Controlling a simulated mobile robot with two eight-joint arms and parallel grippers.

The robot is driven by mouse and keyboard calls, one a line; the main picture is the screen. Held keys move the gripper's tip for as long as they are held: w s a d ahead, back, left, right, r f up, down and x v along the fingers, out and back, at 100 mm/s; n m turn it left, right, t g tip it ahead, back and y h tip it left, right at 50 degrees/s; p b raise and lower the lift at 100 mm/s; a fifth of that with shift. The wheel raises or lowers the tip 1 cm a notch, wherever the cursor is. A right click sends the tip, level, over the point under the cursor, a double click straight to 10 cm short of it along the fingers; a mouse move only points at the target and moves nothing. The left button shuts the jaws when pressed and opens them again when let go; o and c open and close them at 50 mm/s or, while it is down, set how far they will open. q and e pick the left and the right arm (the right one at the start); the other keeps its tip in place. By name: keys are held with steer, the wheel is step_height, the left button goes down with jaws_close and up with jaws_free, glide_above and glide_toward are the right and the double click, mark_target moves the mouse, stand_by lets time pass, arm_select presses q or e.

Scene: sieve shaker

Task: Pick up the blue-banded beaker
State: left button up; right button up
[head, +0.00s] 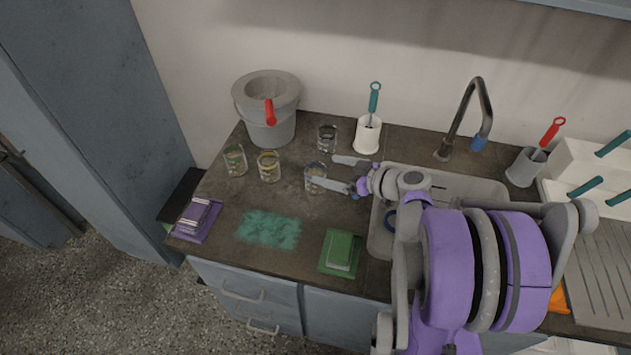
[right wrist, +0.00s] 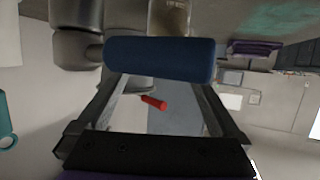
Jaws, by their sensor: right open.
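The blue-banded beaker (head: 312,176) is a clear glass standing upright on the dark counter, left of the sink, in the head view. My right gripper (head: 327,170) comes in from the right with its two fingers apart. The nearer fingertip overlaps the beaker's right side in the picture; I cannot tell whether it touches. The farther finger is behind and to the right of the beaker. The open fingers also show in the right wrist view (right wrist: 160,85), where a dark blue rounded shape covers their ends. I cannot make out the beaker there. My left gripper is out of view.
A dark-banded beaker (head: 327,139), a yellow-banded one (head: 268,167) and a green-banded one (head: 235,161) stand nearby. A grey bucket (head: 275,126) and white brush holder (head: 367,136) stand behind. A green sponge (head: 341,250) lies in front. The sink (head: 470,188) is right.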

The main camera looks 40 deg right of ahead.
mark_target(308, 168)
steer(key=x, duration=0.4)
steer(key=shift+a+f, duration=0.4)
steer(key=shift+f, duration=0.05)
steer(key=shift+w+f, duration=0.15)
steer(key=shift+w, duration=0.3)
steer(key=c, duration=1.4)
